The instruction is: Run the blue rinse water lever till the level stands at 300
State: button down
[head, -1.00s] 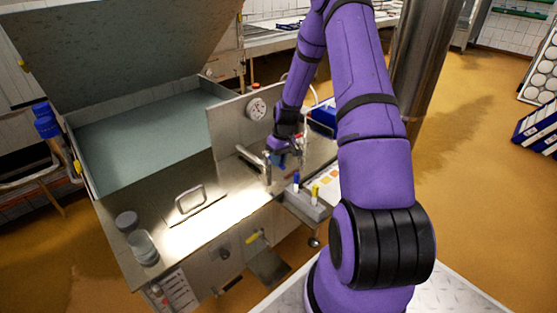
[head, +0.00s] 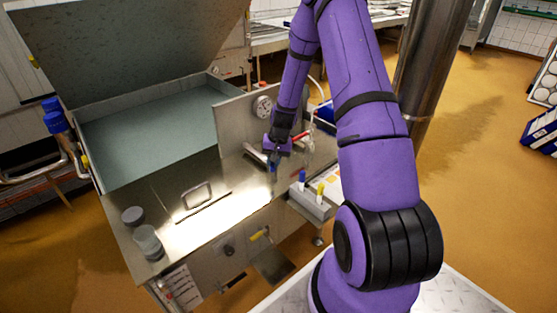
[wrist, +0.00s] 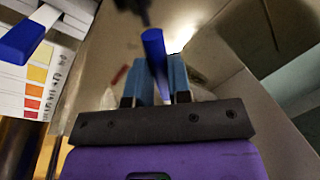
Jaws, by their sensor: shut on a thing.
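The blue lever (wrist: 153,42) shows in the wrist view as a blue handle running between the fingers of my gripper (wrist: 163,80). My gripper is shut on it. In the head view my gripper (head: 273,164) is low over the right part of the steel top, and the lever there is mostly hidden by it. The vat (head: 150,125) behind holds a flat grey-green surface under a raised lid. A round dial (head: 262,106) sits on the steel panel at its right; its reading is too small to tell. I cannot make out a 300 mark.
A red handle (head: 301,136) stands just right of my gripper. A blue-capped and a yellow-capped item stand in a grey holder (head: 308,204) near a colour chart (wrist: 38,88). Two jars (head: 148,242) stand at the front left. A steel column (head: 432,60) rises at right.

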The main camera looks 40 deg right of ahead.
jog(key=w+a+m+t+h, duration=0.1)
jog(key=w+a+m, duration=0.2)
jog(key=m, duration=0.7)
jog(key=shift+w+a+h, duration=0.15)
jog(key=shift+w+h, duration=0.25)
jog(key=shift+w, duration=0.95)
jog(key=shift+w+m, duration=0.1)
jog(key=shift+m, duration=0.2)
jog(key=c, duration=1.1)
grip_release()
jog(key=shift+o, duration=0.2)
notch_tip(320, 180, up, 11)
jog(key=s, duration=0.2)
jog(key=shift+f, duration=0.15)
jog(key=shift+s, duration=0.1)
